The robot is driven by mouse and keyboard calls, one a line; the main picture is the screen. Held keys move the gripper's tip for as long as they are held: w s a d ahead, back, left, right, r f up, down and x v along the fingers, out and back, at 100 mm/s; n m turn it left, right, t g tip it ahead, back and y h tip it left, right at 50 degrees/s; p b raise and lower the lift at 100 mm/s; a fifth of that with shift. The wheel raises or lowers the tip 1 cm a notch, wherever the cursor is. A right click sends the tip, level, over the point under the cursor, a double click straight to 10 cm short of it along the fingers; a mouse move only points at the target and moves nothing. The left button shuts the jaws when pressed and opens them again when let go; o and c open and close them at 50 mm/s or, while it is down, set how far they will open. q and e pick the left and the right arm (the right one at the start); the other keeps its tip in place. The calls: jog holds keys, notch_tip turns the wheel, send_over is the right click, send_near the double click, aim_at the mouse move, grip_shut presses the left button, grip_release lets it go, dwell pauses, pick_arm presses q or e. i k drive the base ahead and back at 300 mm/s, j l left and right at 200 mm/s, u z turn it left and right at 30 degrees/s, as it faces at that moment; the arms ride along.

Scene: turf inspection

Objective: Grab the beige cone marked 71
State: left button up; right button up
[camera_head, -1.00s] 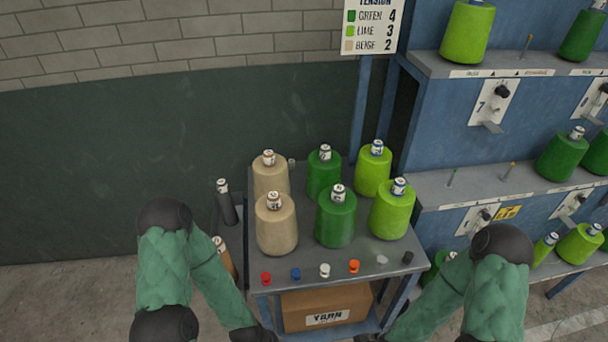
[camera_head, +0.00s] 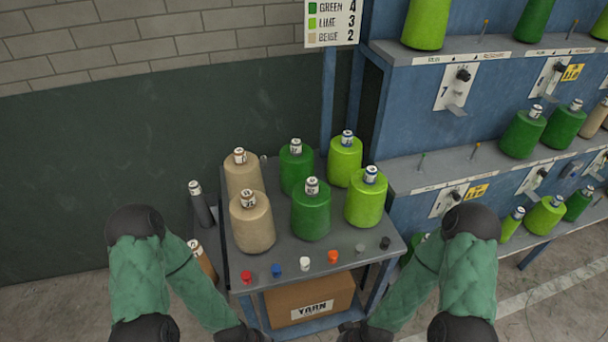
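Two beige cones stand upright on the left side of the grey cart top. The front beige cone (camera_head: 252,224) has a white label on its tip whose number is too small to read surely. The rear beige cone (camera_head: 241,173) stands behind it, partly hidden, and its label is also unclear. I cannot tell which one is marked 71. My two green-sleeved arms come in at the lower left and lower right, in front of the cart. Both grippers lie outside the picture, and neither arm touches a cone.
Dark green cones (camera_head: 311,212) and lime cones (camera_head: 365,201) stand close to the right of the beige ones. Small coloured pegs, including a red one (camera_head: 246,277), line the cart's front edge. A yarn box (camera_head: 309,299) sits below. A blue rack (camera_head: 420,120) rises at right.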

aim_at(242, 168)
jog(key=l+u, duration=0.2)
jog(key=u, duration=0.15)
jog(key=l+u, duration=0.2)
jog(key=u, duration=0.15)
jog(key=l+u, duration=0.45)
jog(key=l, duration=0.35)
jog(key=k+l+u, duration=0.1)
jog(key=l, duration=0.35)
jog(key=k+l, duration=0.1)
jog(key=l, duration=0.35)
jog(key=k+l+u, duration=0.15)
jog(key=l, duration=0.3)
jog(key=l+u, duration=0.1)
jog(key=l, duration=0.35)
